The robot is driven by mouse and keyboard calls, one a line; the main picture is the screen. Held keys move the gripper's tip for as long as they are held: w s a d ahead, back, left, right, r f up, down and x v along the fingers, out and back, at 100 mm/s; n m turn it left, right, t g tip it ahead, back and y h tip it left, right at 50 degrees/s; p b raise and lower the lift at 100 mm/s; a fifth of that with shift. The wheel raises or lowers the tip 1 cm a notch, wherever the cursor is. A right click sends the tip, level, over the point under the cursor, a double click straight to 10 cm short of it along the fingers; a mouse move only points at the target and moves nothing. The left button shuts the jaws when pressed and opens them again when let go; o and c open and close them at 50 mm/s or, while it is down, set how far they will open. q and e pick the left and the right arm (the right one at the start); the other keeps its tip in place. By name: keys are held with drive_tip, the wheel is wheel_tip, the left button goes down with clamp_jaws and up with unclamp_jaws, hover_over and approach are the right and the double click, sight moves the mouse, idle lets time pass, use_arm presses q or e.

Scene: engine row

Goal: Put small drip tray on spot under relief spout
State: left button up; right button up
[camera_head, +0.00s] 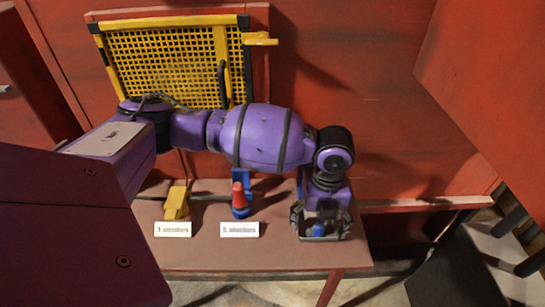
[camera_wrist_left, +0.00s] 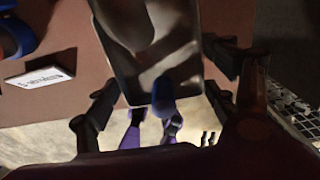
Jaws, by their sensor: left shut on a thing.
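My left gripper (camera_head: 321,222) is over the right end of the bench. It is shut on the small drip tray (camera_head: 322,238), a shallow grey tray with a blue grip. In the left wrist view the tray (camera_wrist_left: 125,72) lies between my gripper's fingers (camera_wrist_left: 170,85), with the blue grip (camera_wrist_left: 163,95) at its near edge. Whether the tray touches the bench I cannot tell. I cannot make out the relief spout or the marked spot for certain; my arm covers part of the bench's back. My right gripper is not in view.
On the bench (camera_head: 270,257) stand a yellow fitting (camera_head: 177,204) and a red piece (camera_head: 239,197) on a blue mount (camera_head: 241,180). White labels (camera_head: 172,229) and (camera_head: 239,230) stand in front. A yellow mesh guard (camera_head: 165,70) is behind. The bench's front strip is clear.

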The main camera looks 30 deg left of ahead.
use_arm(q)
drive_tip(key=shift+w+a+f, duration=0.1)
drive_tip(key=shift+w+f, duration=0.15)
drive_tip(key=shift+f, duration=0.05)
drive_tip(key=shift+w+f, duration=0.15)
drive_tip(key=shift+f, duration=1.45)
drive_tip(key=shift+f, duration=0.1)
drive_tip(key=o, duration=1.3)
wheel_tip(320, 180, up, 12)
drive_tip(key=shift+r+p, duration=0.15)
drive_tip(key=shift+p, duration=0.15)
